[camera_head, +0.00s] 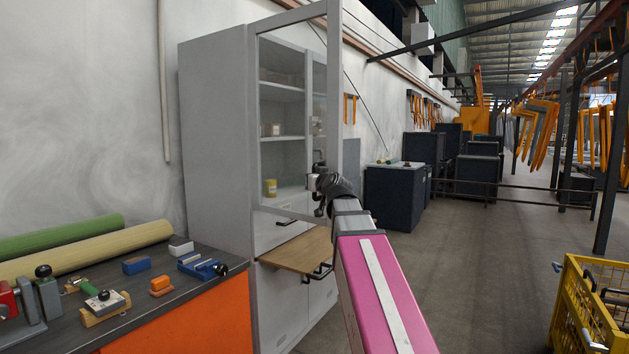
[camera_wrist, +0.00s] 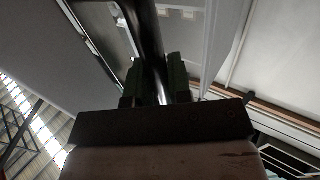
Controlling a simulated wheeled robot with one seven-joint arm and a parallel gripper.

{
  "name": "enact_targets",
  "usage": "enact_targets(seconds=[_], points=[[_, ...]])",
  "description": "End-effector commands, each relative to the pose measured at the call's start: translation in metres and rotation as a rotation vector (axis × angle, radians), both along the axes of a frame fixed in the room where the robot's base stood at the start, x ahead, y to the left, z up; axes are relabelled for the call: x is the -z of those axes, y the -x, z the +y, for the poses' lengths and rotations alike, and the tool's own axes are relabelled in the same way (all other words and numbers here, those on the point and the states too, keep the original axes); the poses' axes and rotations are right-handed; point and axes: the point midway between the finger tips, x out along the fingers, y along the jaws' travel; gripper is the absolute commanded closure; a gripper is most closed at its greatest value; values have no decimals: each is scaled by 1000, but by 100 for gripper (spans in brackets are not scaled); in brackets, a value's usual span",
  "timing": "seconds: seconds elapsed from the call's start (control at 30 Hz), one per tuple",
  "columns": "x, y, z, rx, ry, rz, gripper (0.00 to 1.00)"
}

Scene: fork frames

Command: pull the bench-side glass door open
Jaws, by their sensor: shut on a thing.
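The tall grey cabinet (camera_head: 215,130) stands beyond the bench. Its bench-side glass door (camera_head: 292,25) stands ajar, its free edge swung out toward me, with shelves visible through the glass. My gripper (camera_head: 318,184) is at the free edge of this door, at handle height. In the wrist view my gripper (camera_wrist: 154,88) is shut on the dark bar handle (camera_wrist: 146,35), which runs between its two fingers. In the head view the handle is mostly hidden by my gripper. The other glass door (camera_head: 319,95) shows behind the first.
A wooden pull-out board (camera_head: 300,249) juts from the cabinet below the door. The bench (camera_head: 180,303) at left holds tools and rolls. A yellow cart (camera_head: 590,310) stands at right. Dark cabinets (camera_head: 395,198) stand farther back. The floor between is clear.

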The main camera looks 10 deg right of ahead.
Motion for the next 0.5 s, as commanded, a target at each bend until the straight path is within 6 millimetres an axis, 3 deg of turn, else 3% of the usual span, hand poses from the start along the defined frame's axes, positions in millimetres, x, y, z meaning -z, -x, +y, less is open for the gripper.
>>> enact_targets(seconds=[0.03, 0.07, 0.1, 0.13, 0.5], points=[[0, 0, 0, 0, -1, 0, 100], [0, 0, 0, 0, -1, 0, 75], [0, 0, 0, 0, 0, 0, 62], [0, 0, 0, 0, 0, 0, 57], [0, 4, -1, 0, 0, 0, 57]])
